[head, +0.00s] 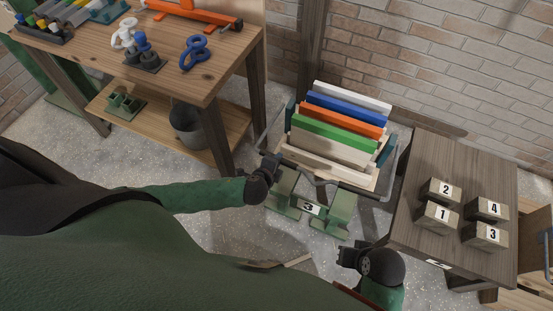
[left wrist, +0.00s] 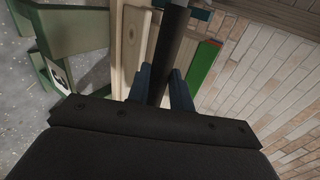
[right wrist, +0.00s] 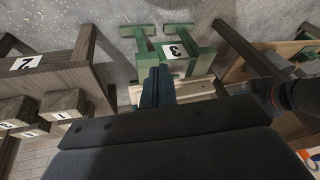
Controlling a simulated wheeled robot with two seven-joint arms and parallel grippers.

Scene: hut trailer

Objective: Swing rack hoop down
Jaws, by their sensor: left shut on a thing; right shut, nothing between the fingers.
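The rack hoop (head: 345,184) is a dark metal bar running around the front of the rack's wooden tray (head: 318,168). In the head view my left gripper (head: 272,162) is at the hoop's left side. In the left wrist view the fingers (left wrist: 165,85) are shut on a dark round bar (left wrist: 172,45), which looks like part of the hoop. The rack stands on a green base (head: 342,212) labelled 3. My right gripper (head: 345,257) is shut and empty, in front of the base and apart from the rack. Its closed fingers show in the right wrist view (right wrist: 157,85).
Upright coloured boards (head: 335,125) fill the rack. A wooden bench (head: 210,80) with tools stands at the left, with a grey bucket (head: 187,127) on its lower shelf. A dark table (head: 430,160) with numbered blocks stands close on the right. A brick wall is behind.

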